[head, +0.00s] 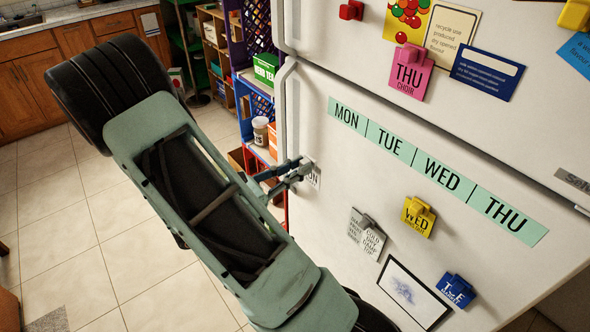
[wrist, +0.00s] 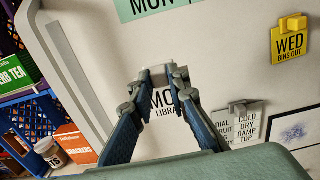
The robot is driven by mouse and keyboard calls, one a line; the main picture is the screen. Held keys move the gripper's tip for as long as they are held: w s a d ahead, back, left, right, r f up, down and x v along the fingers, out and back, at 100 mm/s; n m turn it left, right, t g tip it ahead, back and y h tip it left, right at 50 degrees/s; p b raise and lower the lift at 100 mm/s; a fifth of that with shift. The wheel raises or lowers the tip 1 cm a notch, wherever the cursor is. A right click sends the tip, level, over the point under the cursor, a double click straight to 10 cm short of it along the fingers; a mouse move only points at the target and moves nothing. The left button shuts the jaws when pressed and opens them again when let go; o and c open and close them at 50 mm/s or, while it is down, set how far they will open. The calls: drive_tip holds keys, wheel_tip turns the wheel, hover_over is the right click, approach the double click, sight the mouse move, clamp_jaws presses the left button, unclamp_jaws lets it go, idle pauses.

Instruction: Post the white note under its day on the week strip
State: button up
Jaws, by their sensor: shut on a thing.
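The white note (head: 314,179) reads "MO.. LIBRA.." in the wrist view (wrist: 163,99), partly hidden by my fingers. My gripper (head: 302,171) is shut on the note's pale block-shaped magnet (wrist: 158,75), and the note is at the fridge door below the MON end of the week strip. I cannot tell whether its back touches the door. The mint week strip (head: 413,157) reads MON, TUE, WED, THU and slopes down to the right in the head view. In the wrist view my gripper (wrist: 160,80) sits below the strip's MON part (wrist: 150,7).
Below the strip hang a yellow WED note (head: 418,217), a blue TUE note (head: 456,290), two pale word cards (head: 366,233) and a framed drawing (head: 411,292). A pink THU note (head: 410,73) is on the upper door. Shelves with crates (head: 259,100) stand left of the fridge.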

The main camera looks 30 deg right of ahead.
sight(314, 160)
drive_tip(key=d, duration=0.5)
drive_tip(key=shift+w+d+b, duration=0.1)
drive_tip(key=shift+b, duration=0.3)
drive_tip(key=shift+w+d, duration=0.2)
drive_tip(key=shift+d, duration=1.5)
drive_tip(key=shift+d, duration=0.35)
drive_tip(key=o, duration=1)
drive_tip(key=shift+d, duration=0.1)
drive_tip(key=shift+s+a+p, duration=0.15)
drive_tip(key=shift+a+p, duration=0.2)
drive_tip(key=shift+a, duration=1.45)
drive_tip(key=shift+s+a+p, duration=0.1)
drive_tip(key=shift+a+p, duration=0.25)
drive_tip(key=shift+a, duration=1.45)
